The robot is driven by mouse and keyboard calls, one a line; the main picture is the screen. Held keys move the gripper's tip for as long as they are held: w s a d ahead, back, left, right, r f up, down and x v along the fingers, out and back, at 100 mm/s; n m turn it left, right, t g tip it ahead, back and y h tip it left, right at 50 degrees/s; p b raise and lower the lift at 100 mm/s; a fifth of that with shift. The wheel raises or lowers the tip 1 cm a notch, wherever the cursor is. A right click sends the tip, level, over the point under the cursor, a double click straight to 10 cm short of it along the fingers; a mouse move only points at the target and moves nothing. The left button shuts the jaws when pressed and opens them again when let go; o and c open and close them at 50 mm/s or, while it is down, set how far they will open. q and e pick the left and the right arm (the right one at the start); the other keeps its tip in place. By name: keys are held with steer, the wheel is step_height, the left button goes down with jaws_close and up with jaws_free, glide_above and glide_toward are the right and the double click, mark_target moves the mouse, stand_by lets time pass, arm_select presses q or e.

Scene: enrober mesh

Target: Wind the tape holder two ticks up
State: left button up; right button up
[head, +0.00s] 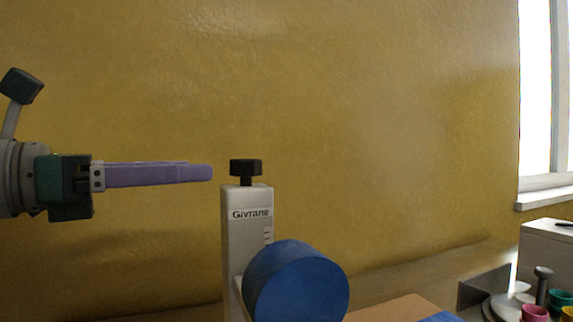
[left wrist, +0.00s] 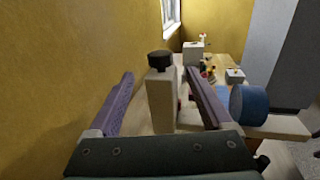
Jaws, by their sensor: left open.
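The tape holder is a pale upright post (head: 247,212) marked "Givrane", with small tick marks on its right edge. A black knob (head: 245,167) sits on top, and a blue roll (head: 297,284) is mounted low at its front right. My left gripper (head: 211,172) is level with the knob, with its purple fingertips just left of it and apart from it. In the left wrist view the fingers are spread, and the knob (left wrist: 160,60) and post (left wrist: 161,98) show between them, farther ahead. The blue roll (left wrist: 250,106) is right of the right finger. The post's foot is hidden in the head view.
A yellow wall (head: 380,100) stands behind. At the right are a window (head: 546,90), a pale box (head: 545,246), a pink cup (head: 534,313) and a teal cup (head: 560,298). The air above and left of the post is free apart from my left arm.

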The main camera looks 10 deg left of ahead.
mark_target(230, 167)
arm_select(q)
steer(key=p+x, duration=0.2)
steer(key=x, duration=0.7)
steer(key=shift+d+r, duration=0.1)
